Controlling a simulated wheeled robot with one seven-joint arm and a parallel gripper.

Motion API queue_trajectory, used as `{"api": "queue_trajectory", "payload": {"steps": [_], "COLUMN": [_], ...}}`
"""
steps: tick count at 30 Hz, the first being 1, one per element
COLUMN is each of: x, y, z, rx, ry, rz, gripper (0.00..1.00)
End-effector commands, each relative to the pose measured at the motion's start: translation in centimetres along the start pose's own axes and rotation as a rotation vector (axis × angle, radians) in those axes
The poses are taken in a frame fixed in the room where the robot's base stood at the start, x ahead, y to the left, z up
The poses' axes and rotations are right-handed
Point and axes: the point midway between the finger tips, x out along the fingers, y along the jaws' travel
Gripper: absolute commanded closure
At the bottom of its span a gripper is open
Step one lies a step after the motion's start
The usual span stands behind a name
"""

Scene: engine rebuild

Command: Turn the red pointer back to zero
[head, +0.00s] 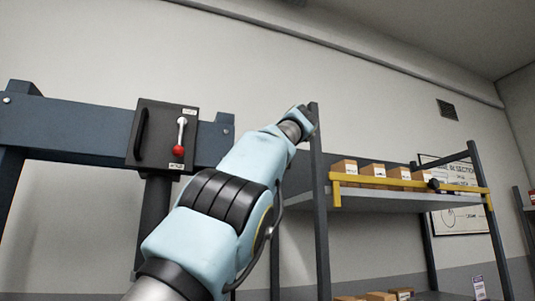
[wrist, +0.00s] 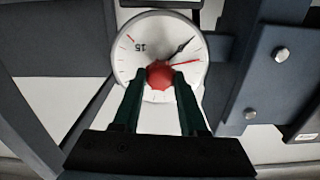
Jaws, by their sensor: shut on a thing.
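In the wrist view a round white dial (wrist: 140,28) shows its face, with the number 15 appearing upside down. A red pointer (wrist: 188,63) runs from the centre to the right and slightly up. A dark needle (wrist: 181,47) points up and right. A red knob (wrist: 160,74) sits at the dial's centre. My gripper (wrist: 160,80) has its two dark green fingers on either side of the knob, shut on it. The fingers and palm cover part of the lower dial. In the head view the dial and my gripper are hidden beyond my arm.
In the head view a black box (head: 152,145) with a red-knobbed lever (head: 180,137) is on the blue beam (head: 65,127). A shelf (head: 390,200) with several cartons and a yellow bar (head: 352,181) stands right. Blue metal (wrist: 287,78) with bolts flanks the dial closely.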

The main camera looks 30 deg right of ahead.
Motion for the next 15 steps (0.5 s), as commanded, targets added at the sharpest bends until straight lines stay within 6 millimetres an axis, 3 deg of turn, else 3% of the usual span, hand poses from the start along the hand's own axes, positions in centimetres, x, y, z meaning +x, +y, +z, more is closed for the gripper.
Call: {"api": "queue_trajectory", "payload": {"steps": [15], "x": [0.16], "y": [0.04], "z": [0.50], "rx": [-0.417], "ry": [-0.009], "rz": [-0.005], "gripper": [1.00]}}
